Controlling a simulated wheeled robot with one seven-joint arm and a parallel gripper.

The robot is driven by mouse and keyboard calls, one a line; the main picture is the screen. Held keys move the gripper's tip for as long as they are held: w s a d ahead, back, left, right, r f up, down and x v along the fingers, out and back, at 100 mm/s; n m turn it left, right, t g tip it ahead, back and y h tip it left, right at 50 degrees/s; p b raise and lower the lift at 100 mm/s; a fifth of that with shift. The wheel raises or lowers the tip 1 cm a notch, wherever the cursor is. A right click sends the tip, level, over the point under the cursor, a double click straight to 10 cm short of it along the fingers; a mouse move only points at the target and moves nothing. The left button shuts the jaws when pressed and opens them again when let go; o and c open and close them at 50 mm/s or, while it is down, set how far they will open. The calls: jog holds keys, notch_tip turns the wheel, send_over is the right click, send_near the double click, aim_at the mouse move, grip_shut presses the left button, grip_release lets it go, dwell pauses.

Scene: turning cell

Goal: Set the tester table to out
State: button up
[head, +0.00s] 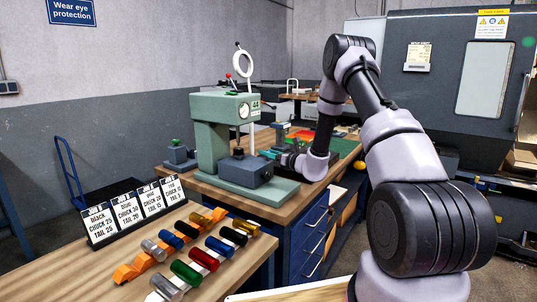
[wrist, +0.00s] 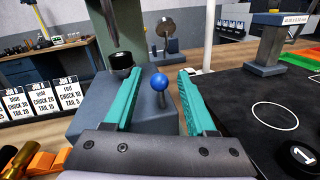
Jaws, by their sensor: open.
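The tester (head: 208,135) is a green press-like machine with a dial, standing on the wooden bench. Its table (head: 245,170) is a blue-grey block at the front of its base. In the wrist view the block (wrist: 110,112) carries a black cylinder (wrist: 121,64) on top. A blue ball knob (wrist: 159,82) on a short dark stem shows beside the block. My gripper (wrist: 160,75) is open, its teal fingers on either side of the knob with visible gaps. In the head view my gripper (head: 280,157) is right of the block, partly hidden by the tester.
Coloured cylinders lie in an orange and white rack (head: 135,268) on the near bench, beside several label cards (head: 130,210). A black mat (wrist: 250,105) with a white circle lies right of my gripper. A large grey machine (head: 440,80) stands behind my arm.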

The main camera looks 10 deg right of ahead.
jog(key=shift+w+a, duration=0.15)
grip_shut()
dwell(1.4)
